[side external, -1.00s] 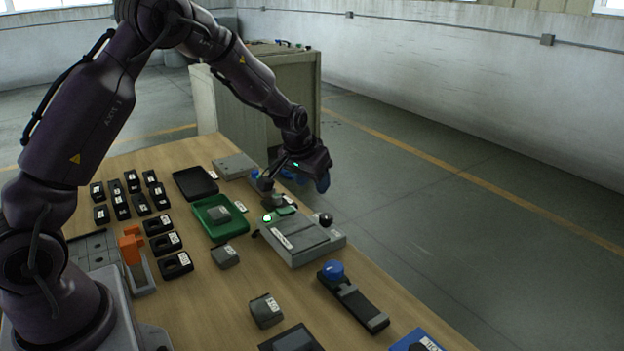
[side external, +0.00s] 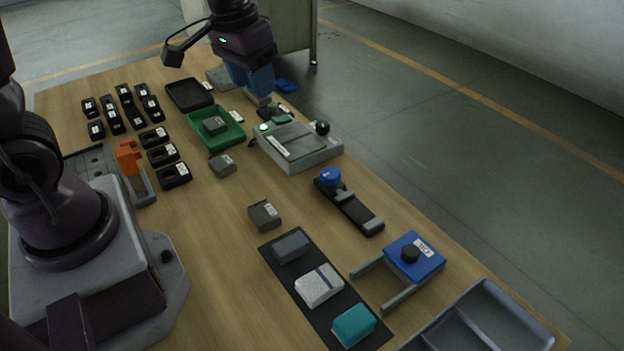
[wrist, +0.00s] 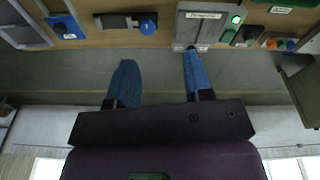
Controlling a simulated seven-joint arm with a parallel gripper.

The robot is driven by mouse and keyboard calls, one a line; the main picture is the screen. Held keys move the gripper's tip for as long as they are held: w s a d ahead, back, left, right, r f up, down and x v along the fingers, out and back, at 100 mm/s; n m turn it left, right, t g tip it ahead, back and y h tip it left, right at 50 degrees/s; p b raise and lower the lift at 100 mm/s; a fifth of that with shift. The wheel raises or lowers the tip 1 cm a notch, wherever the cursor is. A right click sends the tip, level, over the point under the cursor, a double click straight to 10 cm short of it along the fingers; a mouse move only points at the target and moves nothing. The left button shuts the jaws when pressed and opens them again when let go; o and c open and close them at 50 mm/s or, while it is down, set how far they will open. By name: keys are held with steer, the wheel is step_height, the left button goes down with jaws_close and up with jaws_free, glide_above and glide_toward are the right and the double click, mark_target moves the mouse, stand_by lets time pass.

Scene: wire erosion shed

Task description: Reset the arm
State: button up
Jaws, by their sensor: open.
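My gripper (side external: 262,101) shows in the side view with its blue fingers pointing down, near the back left of the grey device with a green light (side external: 299,149). I cannot tell its exact height above the table there. In the wrist view my gripper (wrist: 158,72) has its two blue fingers well apart. Nothing is between them but the grey floor beyond the table. The grey device (wrist: 206,22) is at the top of that view, by the right finger. Most of my upper arm is out of the side view.
The wooden table (side external: 215,245) holds a green tray (side external: 234,137), a black tray (side external: 173,92), black blocks, a blue-knobbed lever (side external: 350,207), a blue unit (side external: 428,262) and a dark mat with blocks (side external: 297,289). A cabinet (side external: 290,25) stands behind.

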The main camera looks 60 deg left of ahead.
steer(key=s+d+r+m+t, duration=0.2)
steer(key=s+r, duration=0.6)
steer(key=s, duration=0.4)
steer(key=shift+s+d+r+t, duration=0.15)
steer(key=shift+d+r+t, duration=0.2)
steer(key=shift+d+t, duration=0.75)
